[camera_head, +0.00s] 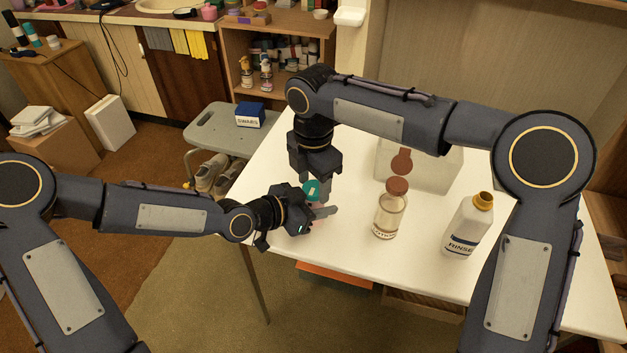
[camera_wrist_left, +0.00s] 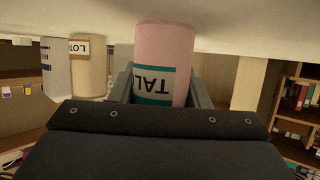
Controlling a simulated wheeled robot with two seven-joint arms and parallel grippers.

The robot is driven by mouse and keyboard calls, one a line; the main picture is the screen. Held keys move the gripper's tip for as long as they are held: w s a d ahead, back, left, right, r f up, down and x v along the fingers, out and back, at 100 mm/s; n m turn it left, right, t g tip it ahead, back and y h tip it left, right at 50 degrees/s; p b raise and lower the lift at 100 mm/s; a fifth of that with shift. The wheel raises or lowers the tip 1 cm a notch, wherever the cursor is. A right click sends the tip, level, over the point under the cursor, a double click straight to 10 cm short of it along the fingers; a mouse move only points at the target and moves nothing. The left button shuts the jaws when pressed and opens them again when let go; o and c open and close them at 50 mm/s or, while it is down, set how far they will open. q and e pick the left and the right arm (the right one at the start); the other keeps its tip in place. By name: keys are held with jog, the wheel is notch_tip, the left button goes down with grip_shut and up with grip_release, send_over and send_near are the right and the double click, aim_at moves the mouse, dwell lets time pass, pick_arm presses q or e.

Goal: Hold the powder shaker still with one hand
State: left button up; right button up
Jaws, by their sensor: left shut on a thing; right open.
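The powder shaker shows its teal cap (camera_head: 312,189) near the table's left part, under my right gripper. Its pink body (camera_wrist_left: 165,50), with a teal-edged label reading "TAL", stands between the fingers in the left wrist view. My left gripper (camera_head: 322,213) comes in from the left, low over the table, and is shut on the shaker's body. My right gripper (camera_head: 311,183) points straight down from above, open, its fingertips close to the cap. I cannot tell whether they touch it. Most of the shaker's body is hidden in the head view.
On the white table (camera_head: 345,255), a clear brown-capped bottle (camera_head: 389,217) and a white rinse bottle (camera_head: 467,230) stand to the right. A pale boxy thing (camera_head: 435,172) is behind them. A grey stool (camera_head: 215,128) with a blue-and-white box (camera_head: 250,116) stands back left. The table's front middle is clear.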

aim_at(314, 187)
notch_tip(314, 187, up, 12)
dwell(0.4)
pick_arm(q)
jog(key=o, duration=1.1)
jog(key=shift+o, duration=0.2)
